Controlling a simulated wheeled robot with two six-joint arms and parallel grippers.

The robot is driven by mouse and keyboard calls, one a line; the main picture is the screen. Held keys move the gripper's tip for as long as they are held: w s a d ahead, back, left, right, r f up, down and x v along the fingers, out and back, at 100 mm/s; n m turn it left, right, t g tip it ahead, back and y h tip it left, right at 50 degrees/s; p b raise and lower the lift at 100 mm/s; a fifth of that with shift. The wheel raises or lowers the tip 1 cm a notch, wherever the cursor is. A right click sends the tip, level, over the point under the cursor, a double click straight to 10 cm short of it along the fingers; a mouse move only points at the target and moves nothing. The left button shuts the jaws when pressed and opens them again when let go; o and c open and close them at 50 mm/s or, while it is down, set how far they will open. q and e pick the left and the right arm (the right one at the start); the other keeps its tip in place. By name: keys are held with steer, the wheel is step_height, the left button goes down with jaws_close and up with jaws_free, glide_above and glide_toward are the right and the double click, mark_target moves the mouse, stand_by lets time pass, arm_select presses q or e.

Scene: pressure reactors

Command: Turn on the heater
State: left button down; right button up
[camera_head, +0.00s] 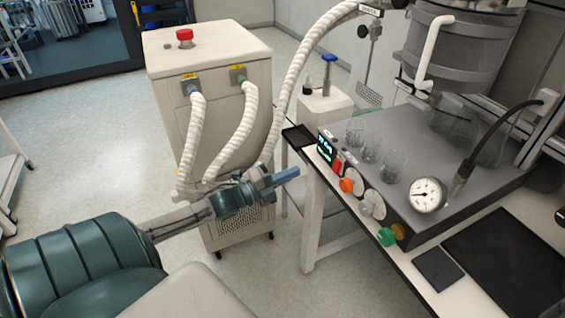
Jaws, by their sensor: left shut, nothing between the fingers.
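My left gripper (286,176) is shut and empty, with its blue fingertips pointing right. It is in the air in front of the bench's left end, and appears apart from the controls. A grey unit (430,140) on the bench carries a small lit display (325,147), a red switch (337,166), an orange knob (346,185) and a green knob (386,237) along its front edge. A beige cabinet (215,60) on casters has a red button (184,37) on top. I cannot tell which one is the heater. My right gripper is out of view.
White corrugated hoses (193,140) run from the cabinet down behind my left arm. Glass beakers (393,165), a pressure gauge (427,195) and a large grey vessel (455,50) are on or above the unit. The floor (90,140) at left is clear.

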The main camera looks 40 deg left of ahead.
arm_select(q)
steer(key=shift+s+a+r+p, duration=0.1)
steer(key=shift+s+a+p, duration=0.15)
steer(key=shift+s, duration=0.25)
steer(key=shift+s+a+r+p, duration=0.1)
steer(key=shift+s+a+p, duration=0.1)
steer(key=shift+s, duration=0.3)
